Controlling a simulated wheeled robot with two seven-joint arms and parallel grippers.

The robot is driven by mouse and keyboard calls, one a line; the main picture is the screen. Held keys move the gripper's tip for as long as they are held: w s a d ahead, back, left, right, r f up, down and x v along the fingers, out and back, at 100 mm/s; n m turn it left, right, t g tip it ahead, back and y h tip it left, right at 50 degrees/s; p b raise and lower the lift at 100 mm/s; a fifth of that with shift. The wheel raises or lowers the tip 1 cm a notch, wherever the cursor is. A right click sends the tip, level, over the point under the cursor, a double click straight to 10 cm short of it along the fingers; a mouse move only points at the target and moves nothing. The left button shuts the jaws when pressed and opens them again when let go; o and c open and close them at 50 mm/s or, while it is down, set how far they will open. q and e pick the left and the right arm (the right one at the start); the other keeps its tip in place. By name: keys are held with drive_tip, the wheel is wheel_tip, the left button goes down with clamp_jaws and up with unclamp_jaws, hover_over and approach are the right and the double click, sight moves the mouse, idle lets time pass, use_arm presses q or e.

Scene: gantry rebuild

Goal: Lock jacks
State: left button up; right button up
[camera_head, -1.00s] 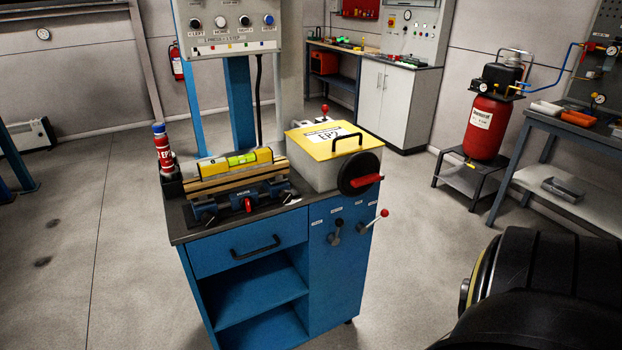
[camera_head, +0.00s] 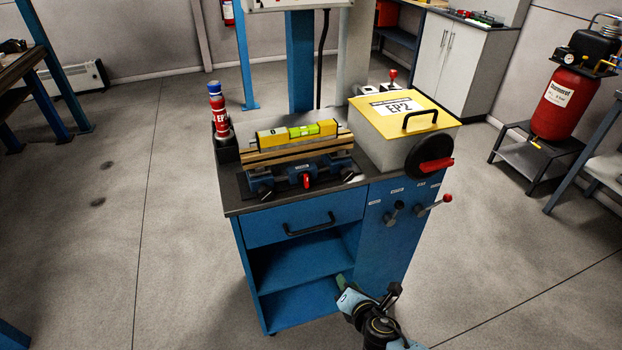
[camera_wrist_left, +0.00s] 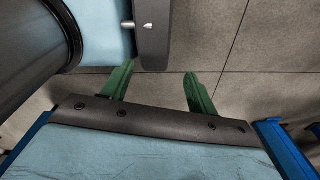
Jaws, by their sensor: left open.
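Two levers stick out of the blue cart's front right panel in the head view. One lever (camera_head: 393,213) is short with a dark grip. The other lever (camera_head: 433,205) has a red knob and points up to the right. Small labels sit above them, too small to read.
On the blue cart (camera_head: 300,228) stand a blue vise (camera_head: 300,174) with a yellow level (camera_head: 297,133), a red bottle (camera_head: 220,115), and a yellow-lidded box (camera_head: 404,115) with a black wheel (camera_head: 429,155). A red tank (camera_head: 566,103) stands at right.

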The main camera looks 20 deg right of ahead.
sight(307, 179)
drive_tip(key=w+a+r+n+t, duration=0.1)
drive_tip(key=w+r+n+t, duration=0.15)
drive_tip(key=r, duration=0.35)
drive_tip(key=w+a+r+n+t+y, duration=0.1)
drive_tip(key=w+a+r+n, duration=0.1)
drive_tip(key=r+n, duration=0.35)
drive_tip(key=w+a+r+n+t, duration=0.1)
drive_tip(key=w+r+n+t, duration=0.1)
drive_tip(key=r, duration=0.6)
drive_tip(key=w, duration=0.4)
drive_tip(key=w+b, duration=0.1)
drive_tip(key=w, duration=0.8)
drive_tip(key=shift+a+f+b, duration=0.15)
drive_tip(key=shift+a+b, duration=0.15)
use_arm(q)
drive_tip(key=shift+w+a+f, duration=0.15)
drive_tip(key=shift+w+f, duration=0.4)
drive_tip(key=shift+f, duration=0.05)
use_arm(e)
drive_tip(key=shift+c, duration=0.3)
clamp_jaws()
